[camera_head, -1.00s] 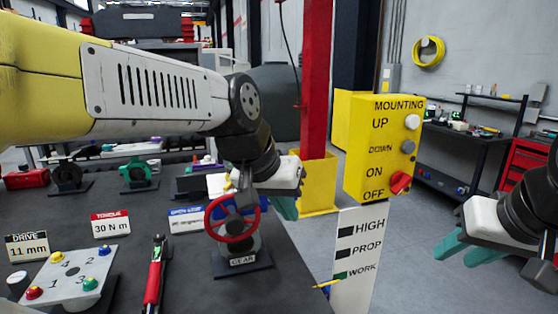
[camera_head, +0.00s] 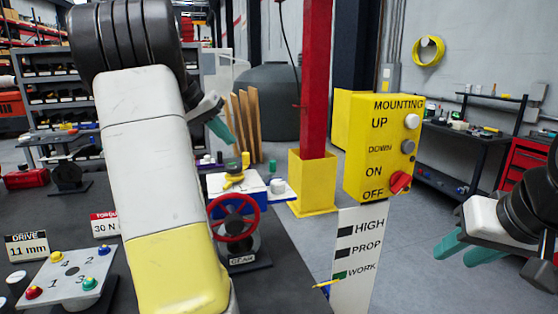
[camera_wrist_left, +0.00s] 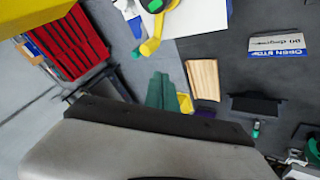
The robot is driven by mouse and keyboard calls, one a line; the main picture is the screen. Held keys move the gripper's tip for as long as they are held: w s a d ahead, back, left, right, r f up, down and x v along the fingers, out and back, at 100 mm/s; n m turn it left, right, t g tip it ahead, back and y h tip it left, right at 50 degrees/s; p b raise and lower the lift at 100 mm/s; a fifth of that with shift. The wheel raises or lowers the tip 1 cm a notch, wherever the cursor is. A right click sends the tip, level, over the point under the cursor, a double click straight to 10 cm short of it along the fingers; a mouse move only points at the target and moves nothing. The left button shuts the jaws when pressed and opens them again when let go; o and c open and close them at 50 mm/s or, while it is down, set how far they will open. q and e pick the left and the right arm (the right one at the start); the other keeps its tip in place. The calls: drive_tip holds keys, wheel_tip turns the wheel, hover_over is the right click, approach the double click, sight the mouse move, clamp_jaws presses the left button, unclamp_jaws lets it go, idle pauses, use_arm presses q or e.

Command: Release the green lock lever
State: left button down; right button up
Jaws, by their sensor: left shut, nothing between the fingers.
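In the left wrist view, a green part (camera_wrist_left: 154,5) shows at the top edge, above a yellow lever-like piece (camera_wrist_left: 150,46). I cannot tell for sure which green part is the lock lever. My left gripper (camera_head: 221,130) is shut and empty, above and behind the block in the head view. Its teal fingers (camera_wrist_left: 162,92) touch nothing that I can make out. My right gripper (camera_head: 468,252) is open and empty at the right.
A yellow control box (camera_head: 383,148) and a HIGH/PROP/WORK panel (camera_head: 357,260) stand right of the bench. A red post (camera_head: 317,80) rises behind. The numbered plate (camera_head: 70,271) is at front left. My left arm hides the bench middle. A wooden piece (camera_wrist_left: 203,80) lies near the fingers.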

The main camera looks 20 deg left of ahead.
use_arm(q)
approach(273, 173)
drive_tip(key=w+a+f, duration=0.3)
drive_tip(key=a, duration=0.1)
drive_tip(key=shift+w+d+f, duration=0.15)
drive_tip(key=shift+w+d, duration=0.05)
drive_tip(key=shift+d, duration=0.45)
drive_tip(key=shift+w+d+f, duration=0.15)
drive_tip(key=shift+w+d, duration=0.1)
drive_tip(key=shift+d, duration=0.4)
drive_tip(key=shift+w+d+f, duration=0.15)
drive_tip(key=shift+w+d, duration=0.05)
drive_tip(key=shift+d, duration=0.4)
drive_tip(key=shift+w+d+m+g+h, duration=0.2)
drive_tip(key=shift+d+m+g+h, duration=0.15)
drive_tip(key=shift+m, duration=0.45)
drive_tip(key=d+m+g, duration=0.1)
drive_tip(key=m, duration=0.1)
drive_tip(key=d+m+g+h, duration=0.1)
drive_tip(key=m+g, duration=0.1)
drive_tip(key=m, duration=0.1)
drive_tip(key=d+m+g+h, duration=0.1)
drive_tip(key=m, duration=0.2)
drive_tip(key=shift+w+d+g, duration=0.2)
drive_tip(key=shift+d+g, duration=0.05)
drive_tip(key=shift+g, duration=0.1)
drive_tip(key=shift+a, duration=0.15)
